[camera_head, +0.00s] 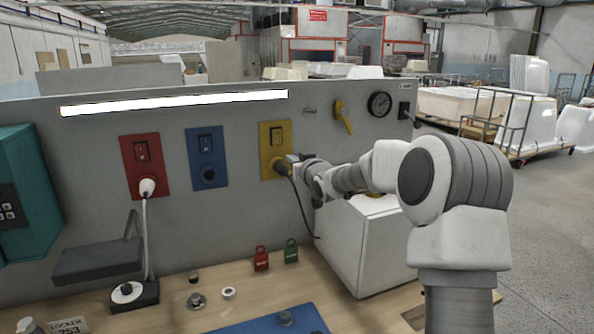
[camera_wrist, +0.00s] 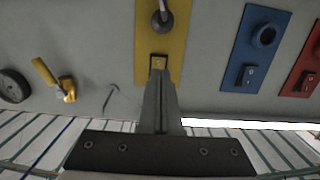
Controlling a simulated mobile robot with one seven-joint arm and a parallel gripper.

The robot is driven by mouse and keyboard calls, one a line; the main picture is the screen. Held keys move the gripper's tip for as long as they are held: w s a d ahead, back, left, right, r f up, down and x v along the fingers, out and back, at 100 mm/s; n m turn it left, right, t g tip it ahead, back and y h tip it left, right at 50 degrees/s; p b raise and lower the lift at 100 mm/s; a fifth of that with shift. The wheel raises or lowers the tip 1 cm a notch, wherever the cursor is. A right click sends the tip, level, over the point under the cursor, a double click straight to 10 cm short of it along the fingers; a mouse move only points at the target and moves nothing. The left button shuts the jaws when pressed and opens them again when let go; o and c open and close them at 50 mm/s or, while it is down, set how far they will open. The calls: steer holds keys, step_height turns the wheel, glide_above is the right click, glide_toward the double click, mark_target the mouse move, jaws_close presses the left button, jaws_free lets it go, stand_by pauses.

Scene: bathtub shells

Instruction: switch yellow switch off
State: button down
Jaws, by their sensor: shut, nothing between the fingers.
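The yellow switch panel (camera_head: 266,141) is on the grey wall board, with a dark rocker switch (camera_head: 277,135) in its upper part. A dark plug (camera_head: 281,166) with a black cable sits in the socket below it. My gripper (camera_head: 292,158) is shut and empty near the panel's lower right edge in the head view. In the wrist view, which is upside down, the shut fingertips (camera_wrist: 159,73) reach the rocker (camera_wrist: 159,62) and hide part of it. I cannot tell whether they touch it, nor which way the rocker is tilted.
A red panel (camera_head: 141,150) with a white plug and a blue panel (camera_head: 206,145) stand left of the yellow one. A yellow valve handle (camera_head: 343,116) and gauge (camera_head: 379,104) are right. A white box (camera_head: 365,240) stands below my arm.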

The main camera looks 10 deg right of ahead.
steer(key=shift+s+d+f, duration=0.1)
steer(key=shift+s+d, duration=0.05)
steer(key=shift+s, duration=0.5)
steer(key=shift+s+d+f, duration=0.1)
steer(key=shift+s, duration=0.55)
steer(key=s+f+g+h, duration=0.1)
steer(key=s+f+g, duration=0.1)
steer(key=s, duration=1.4)
steer(key=s+f+m+g+h, duration=0.1)
steer(key=s+g, duration=0.4)
steer(key=s, duration=1.1)
steer(key=s+a+f+m+g+h, duration=0.1)
steer(key=s+f+g, duration=0.2)
steer(key=s, duration=1.4)
steer(key=shift+g, duration=0.4)
